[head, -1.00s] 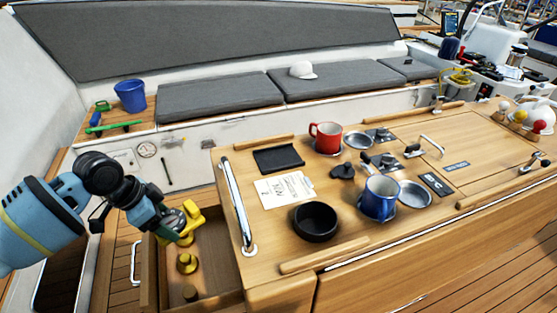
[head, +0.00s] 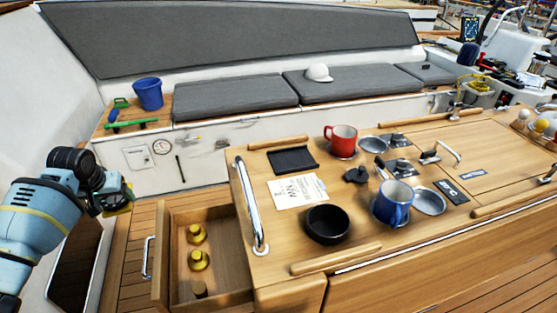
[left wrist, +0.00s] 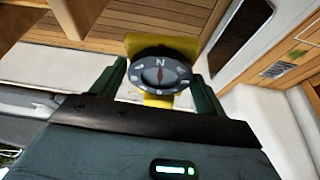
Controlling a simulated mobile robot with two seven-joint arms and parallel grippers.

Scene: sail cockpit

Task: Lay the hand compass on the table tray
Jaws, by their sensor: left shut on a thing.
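My left gripper (head: 117,196) is shut on the hand compass. In the left wrist view, the compass (left wrist: 162,73) shows a dark round dial with a red needle and a yellow body, between the two green fingers (left wrist: 162,84). In the head view the compass is mostly hidden behind the gripper. The gripper holds it in the air, left of the open drawer (head: 164,257). The table tray (head: 293,160) is a black, empty, shallow rectangle at the far left of the wooden table (head: 340,248). My right gripper is not in view.
The drawer holds brass-coloured pieces (head: 199,259). A steel rail (head: 248,205) edges the table on the left. Near the tray are a paper card (head: 297,190), black bowl (head: 327,225), red mug (head: 341,139) and blue mug (head: 394,202). A blue bucket (head: 148,94) stands on the bench.

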